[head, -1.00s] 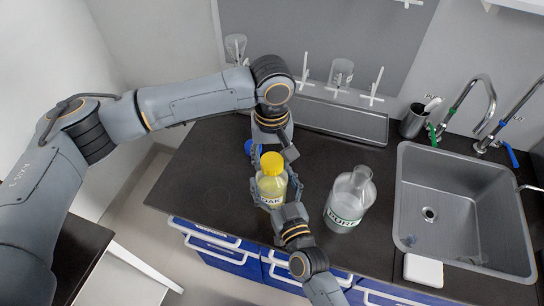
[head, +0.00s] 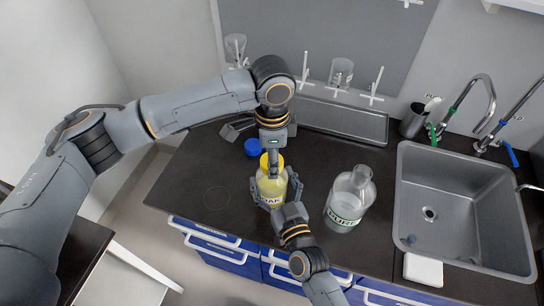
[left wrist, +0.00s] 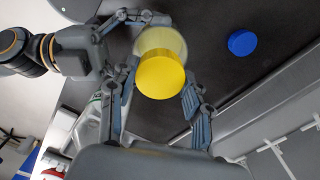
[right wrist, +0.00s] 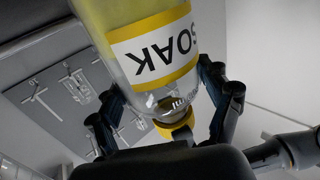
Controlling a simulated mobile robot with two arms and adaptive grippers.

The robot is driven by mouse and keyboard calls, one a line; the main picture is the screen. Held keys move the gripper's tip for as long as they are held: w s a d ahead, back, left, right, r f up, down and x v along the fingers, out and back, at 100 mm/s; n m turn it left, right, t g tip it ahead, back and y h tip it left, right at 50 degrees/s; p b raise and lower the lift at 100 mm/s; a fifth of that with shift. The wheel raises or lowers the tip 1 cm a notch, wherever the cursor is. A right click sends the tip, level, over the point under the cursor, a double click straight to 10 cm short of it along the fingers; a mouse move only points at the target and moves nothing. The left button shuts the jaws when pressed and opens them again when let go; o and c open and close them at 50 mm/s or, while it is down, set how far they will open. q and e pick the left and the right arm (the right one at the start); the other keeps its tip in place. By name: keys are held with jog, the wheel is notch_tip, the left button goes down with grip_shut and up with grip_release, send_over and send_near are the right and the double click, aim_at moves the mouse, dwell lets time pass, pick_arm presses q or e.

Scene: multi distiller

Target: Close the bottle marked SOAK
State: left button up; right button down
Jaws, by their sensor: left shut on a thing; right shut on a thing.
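The SOAK bottle (head: 267,197) stands upright on the dark counter, holding pale yellow liquid. Its SOAK label (right wrist: 155,50) appears upside down in the right wrist view. A yellow cap (left wrist: 161,75) sits at the bottle's mouth; whether it is fully tightened cannot be told. My left gripper (head: 272,160) comes from above and is shut on this cap, its fingers on either side in the left wrist view (left wrist: 162,98). My right gripper (head: 277,190) is shut around the bottle's body from the front; its fingers flank the bottle in the right wrist view (right wrist: 165,100).
A loose blue cap (head: 253,147) lies on the counter behind the bottle. An uncapped clear bottle (head: 349,200) stands to the right, beside the sink (head: 470,215). A metal tray (head: 345,119) and drying pegs are at the back. The counter left of the bottle is clear.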

pick_arm(q)
jog(key=o, duration=1.4)
jog(key=shift+c, duration=0.2)
notch_tip(320, 180, up, 12)
pick_arm(e)
grip_release()
